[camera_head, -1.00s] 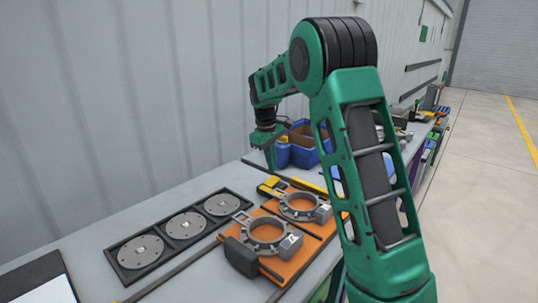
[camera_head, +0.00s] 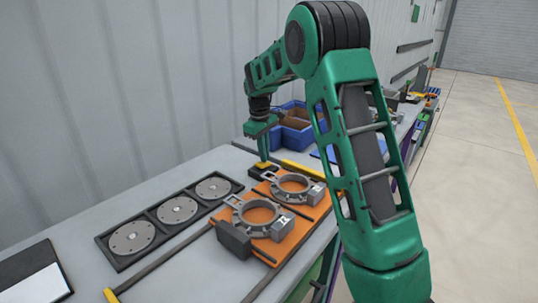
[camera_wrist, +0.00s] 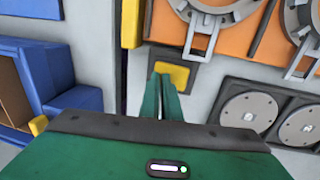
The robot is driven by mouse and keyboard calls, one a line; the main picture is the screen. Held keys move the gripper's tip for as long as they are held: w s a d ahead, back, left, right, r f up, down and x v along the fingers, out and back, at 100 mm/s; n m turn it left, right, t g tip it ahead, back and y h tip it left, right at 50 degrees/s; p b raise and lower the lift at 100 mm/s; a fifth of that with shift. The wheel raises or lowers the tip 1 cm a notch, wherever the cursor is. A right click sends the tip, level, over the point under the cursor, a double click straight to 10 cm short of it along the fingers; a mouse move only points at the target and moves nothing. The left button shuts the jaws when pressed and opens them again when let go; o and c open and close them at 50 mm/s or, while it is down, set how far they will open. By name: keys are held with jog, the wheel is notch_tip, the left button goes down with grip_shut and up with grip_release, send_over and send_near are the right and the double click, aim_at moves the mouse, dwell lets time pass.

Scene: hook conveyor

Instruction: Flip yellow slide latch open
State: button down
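The yellow slide latch (camera_wrist: 173,74) sits on a small dark block (camera_wrist: 188,91) at the near end of the orange fixtures in the wrist view. In the head view the block (camera_head: 263,173) lies at the far end of the fixture row, with the latch partly hidden by my fingers. My gripper (camera_wrist: 160,77) points down at the latch, its two green fingers close together with nothing seen between them. In the head view my gripper (camera_head: 263,161) is right at the latch; I cannot tell whether it touches.
Orange fixture plates (camera_head: 294,238) with grey ring clamps stand beside the latch. A black tray (camera_head: 152,215) holds three metal discs. A yellow bar (camera_head: 303,171) runs beyond the latch, and a blue bin (camera_head: 296,136) stands behind my gripper. The bench's left part has free room.

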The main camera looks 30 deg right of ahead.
jog(key=shift+s+a+f, duration=0.15)
jog(key=shift+s+f, duration=0.05)
jog(key=shift+s+a, duration=0.3)
jog(key=shift+a, duration=0.45)
jog(key=shift+r, duration=0.2)
jog(key=shift+w+r, duration=0.1)
jog(key=shift+r, duration=0.1)
notch_tip(320, 180, up, 13)
jog(key=a, duration=0.2)
jog(key=shift+s, duration=0.45)
jog(key=shift+r, duration=0.1)
